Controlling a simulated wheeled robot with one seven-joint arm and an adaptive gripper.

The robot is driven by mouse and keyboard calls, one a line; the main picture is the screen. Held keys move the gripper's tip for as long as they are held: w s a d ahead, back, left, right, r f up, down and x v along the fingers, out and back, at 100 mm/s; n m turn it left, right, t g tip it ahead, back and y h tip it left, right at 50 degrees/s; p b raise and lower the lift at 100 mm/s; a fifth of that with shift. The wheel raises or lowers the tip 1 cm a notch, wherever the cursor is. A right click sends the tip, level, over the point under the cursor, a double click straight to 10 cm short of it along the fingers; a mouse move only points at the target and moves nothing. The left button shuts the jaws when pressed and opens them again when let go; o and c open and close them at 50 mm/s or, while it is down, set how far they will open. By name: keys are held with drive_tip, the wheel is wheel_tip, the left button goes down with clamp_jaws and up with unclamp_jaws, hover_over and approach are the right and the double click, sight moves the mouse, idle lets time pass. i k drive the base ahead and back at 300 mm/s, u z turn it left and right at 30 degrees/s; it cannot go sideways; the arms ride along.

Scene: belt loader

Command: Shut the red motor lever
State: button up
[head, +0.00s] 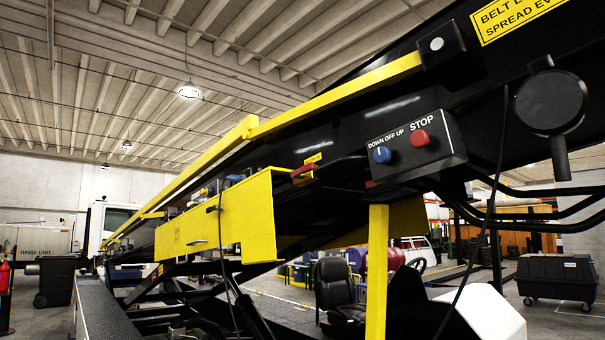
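A small red lever (304,170) sits on the black side of the belt loader's boom, near the picture's middle. It lies roughly along the boom, just right of the yellow box (228,215). A small yellow label (313,158) is just above it. At this size I cannot tell whether the lever is open or shut. My gripper does not show in the head view.
A black control box (420,158) with a blue knob (381,155) and a red stop button (420,139) hangs right of the lever. A yellow rail (335,95) runs above. A yellow post (377,270) and a black seat (336,285) stand below.

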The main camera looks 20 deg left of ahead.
sight(297, 173)
drive_tip(key=u, duration=0.6)
drive_tip(key=k, duration=0.65)
drive_tip(key=u, duration=0.7)
drive_tip(key=i, duration=1.55)
drive_tip(key=z, duration=0.7)
